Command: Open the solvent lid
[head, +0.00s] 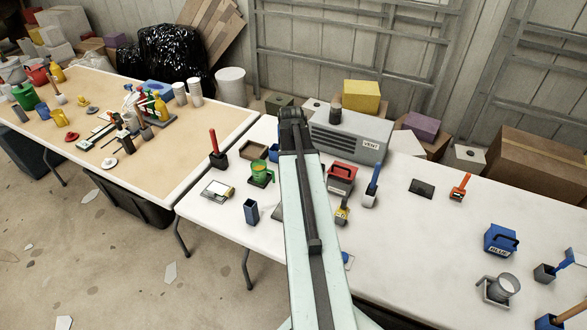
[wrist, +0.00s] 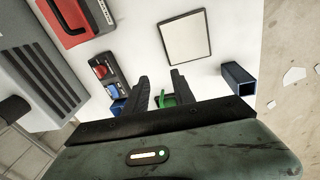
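I cannot tell for sure which thing is the solvent container; no label here clearly reads solvent. A red box with a dark handle on top (head: 341,177) stands right of my arm, in front of the grey vent unit. A red case with a dark handle also shows at the top left of the wrist view (wrist: 78,18). A blue box with a dark handle and a white label (head: 499,240) stands at the right of the white table. My gripper (wrist: 160,76) has its two dark fingers apart with nothing held. A green thing (wrist: 167,100) shows beyond and between the fingers, partly hidden.
The grey vent unit (head: 350,135) stands at the back of the white table. A green mug (head: 261,173) and a blue holder (head: 251,211) are left of my arm. A white panel (wrist: 186,38) lies flat in the wrist view.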

